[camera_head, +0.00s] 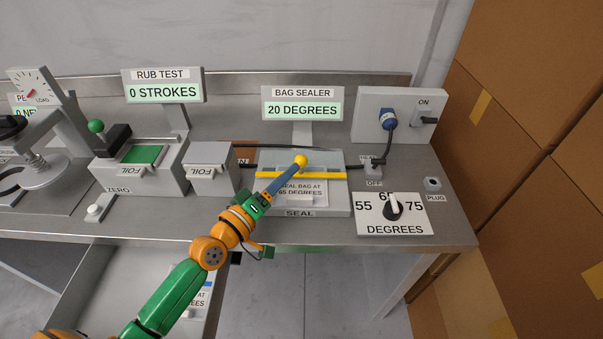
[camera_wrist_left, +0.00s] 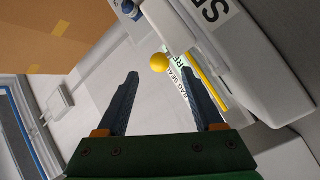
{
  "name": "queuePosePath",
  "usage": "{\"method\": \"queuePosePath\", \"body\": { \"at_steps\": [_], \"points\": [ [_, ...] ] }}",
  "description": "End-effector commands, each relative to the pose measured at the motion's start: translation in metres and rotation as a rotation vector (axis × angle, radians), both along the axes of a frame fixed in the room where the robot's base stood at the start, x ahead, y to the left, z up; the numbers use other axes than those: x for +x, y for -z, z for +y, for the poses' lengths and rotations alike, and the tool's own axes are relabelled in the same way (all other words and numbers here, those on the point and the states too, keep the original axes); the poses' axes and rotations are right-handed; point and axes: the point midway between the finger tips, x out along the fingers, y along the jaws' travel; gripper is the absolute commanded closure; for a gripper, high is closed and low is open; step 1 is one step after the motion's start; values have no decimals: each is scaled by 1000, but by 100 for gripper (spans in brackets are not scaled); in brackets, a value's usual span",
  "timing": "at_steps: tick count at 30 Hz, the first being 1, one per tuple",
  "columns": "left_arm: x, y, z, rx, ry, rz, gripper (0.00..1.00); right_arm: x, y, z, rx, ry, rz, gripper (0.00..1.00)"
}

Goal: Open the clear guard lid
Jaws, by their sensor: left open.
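The bag sealer (camera_head: 339,203) is a grey, low machine on the bench, with a pale see-through panel, which looks like the clear guard lid (camera_head: 328,161), at its back. The panel appears to lie low over the machine; its exact angle is hard to tell. A yellow bar (camera_head: 330,176) crosses the machine, and a yellow ball knob (camera_head: 301,160) stands near its middle. My left gripper (camera_head: 294,170) reaches over the sealer to the knob. In the left wrist view the fingers are apart, with the knob (camera_wrist_left: 159,62) between or just beyond their tips; contact cannot be told.
The sealer's display (camera_head: 303,104) reads 20 degrees. A foil box (camera_head: 211,167) stands close on the left, near my arm. Cardboard boxes (camera_head: 535,130) border the bench's right end.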

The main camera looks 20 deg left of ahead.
Motion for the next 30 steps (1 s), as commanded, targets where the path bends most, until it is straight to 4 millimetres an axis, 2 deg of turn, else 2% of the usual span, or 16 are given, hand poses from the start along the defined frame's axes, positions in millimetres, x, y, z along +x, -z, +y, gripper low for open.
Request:
{"method": "queuePosePath", "body": {
  "at_steps": [1,6,15,25,26,30],
  "points": [
    [2,5,0,0,0,-1,31,1,6,0,0,0,-1,100],
    [24,0,-8,-2,0,-3,31,1,0,0,1,0,-3,100],
    [63,2,-20,0,0,-1,31,2,4,0,1,0,-4,100],
    [68,2,-22,0,0,0,31,2,4,0,1,0,-4,100],
    [68,2,-22,0,0,0,37,2,4,0,1,0,-5,100],
    [67,2,-22,0,1,-1,75,2,4,1,1,0,-4,100]
  ]
}}
